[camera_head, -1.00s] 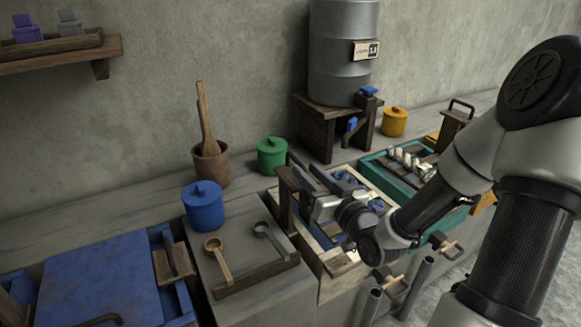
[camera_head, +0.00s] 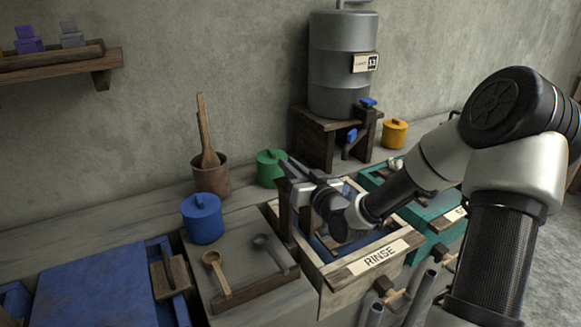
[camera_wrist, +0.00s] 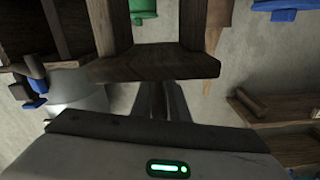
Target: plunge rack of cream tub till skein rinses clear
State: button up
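The cream tub (camera_head: 318,272) bears a RINSE label and stands right of the bench middle; blue shows inside it. A dark wooden rack (camera_head: 284,216) with uprights rises at its left end. My gripper (camera_head: 290,167) is at the rack's top, its thin grey fingers pointing left. In the wrist view, the rack's crossbar (camera_wrist: 155,64) lies across the picture and covers the fingertips. Two fingers (camera_wrist: 165,100) show close together below it; whether they hold the bar is unclear. The skein cannot be made out clearly; my arm covers part of the tub.
A teal tub (camera_head: 441,226) stands right of the cream tub, partly behind my arm. A tray with two ladles (camera_head: 215,272) is to the left. Blue (camera_head: 203,220) and green (camera_head: 270,168) lidded pots stand near the rack. A metal drum (camera_head: 335,80) stands behind.

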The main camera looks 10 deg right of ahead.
grip_shut()
jog(key=shift+a+r+p, duration=0.1)
jog(key=shift+r+p, duration=0.95)
jog(key=shift+r, duration=0.7)
jog(key=shift+f, duration=0.1)
jog(key=shift+o, duration=2.4)
grip_release()
jog(key=shift+o, duration=0.2)
jog(key=shift+s, duration=0.1)
